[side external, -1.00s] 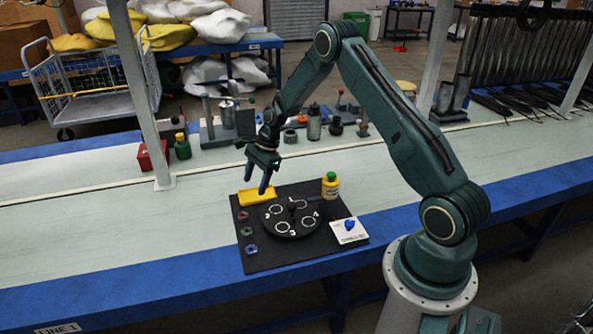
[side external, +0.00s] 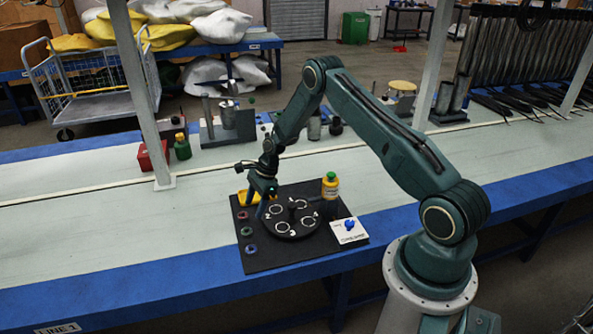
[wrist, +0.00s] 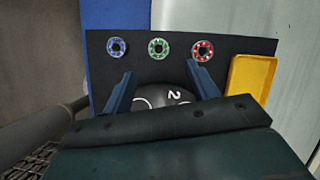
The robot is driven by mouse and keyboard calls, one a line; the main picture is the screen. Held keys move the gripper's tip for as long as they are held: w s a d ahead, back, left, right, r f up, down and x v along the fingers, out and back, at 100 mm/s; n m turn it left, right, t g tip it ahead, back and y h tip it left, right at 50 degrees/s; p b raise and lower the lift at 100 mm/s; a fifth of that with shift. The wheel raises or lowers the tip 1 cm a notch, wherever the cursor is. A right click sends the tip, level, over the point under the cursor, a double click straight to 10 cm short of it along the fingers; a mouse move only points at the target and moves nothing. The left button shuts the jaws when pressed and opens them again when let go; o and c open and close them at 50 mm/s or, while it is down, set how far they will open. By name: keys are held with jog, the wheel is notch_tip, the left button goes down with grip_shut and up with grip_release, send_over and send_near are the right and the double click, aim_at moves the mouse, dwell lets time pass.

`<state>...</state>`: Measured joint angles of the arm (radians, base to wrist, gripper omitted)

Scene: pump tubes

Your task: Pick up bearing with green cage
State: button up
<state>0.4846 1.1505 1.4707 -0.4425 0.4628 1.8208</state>
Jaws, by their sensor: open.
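The bearing with the green cage (wrist: 158,49) lies flat on the black mat, between the blue-caged bearing (wrist: 117,47) and the red-caged bearing (wrist: 203,51). In the side view the green-caged one (side external: 246,231) is the middle of the row along the mat's left side. My gripper (wrist: 160,76) is open and empty. In the wrist view the green-caged bearing shows beyond the fingertips, in line with the gap between them. In the side view my gripper (side external: 256,205) is above the mat, near the left edge of the black disc, apart from the bearing.
The round black disc (side external: 293,235) with numbered white rings is partly under my gripper. A yellow tray (wrist: 252,76) lies at the mat's corner. A yellow bottle with a green cap (side external: 330,187) and a white card with a blue item (side external: 349,231) are on the right.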

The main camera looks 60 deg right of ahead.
aim_at(247, 230)
jog(key=shift+x, duration=1.95)
jog(key=shift+s+x, duration=0.2)
jog(key=shift+x, duration=2.4)
jog(key=c, duration=1.1)
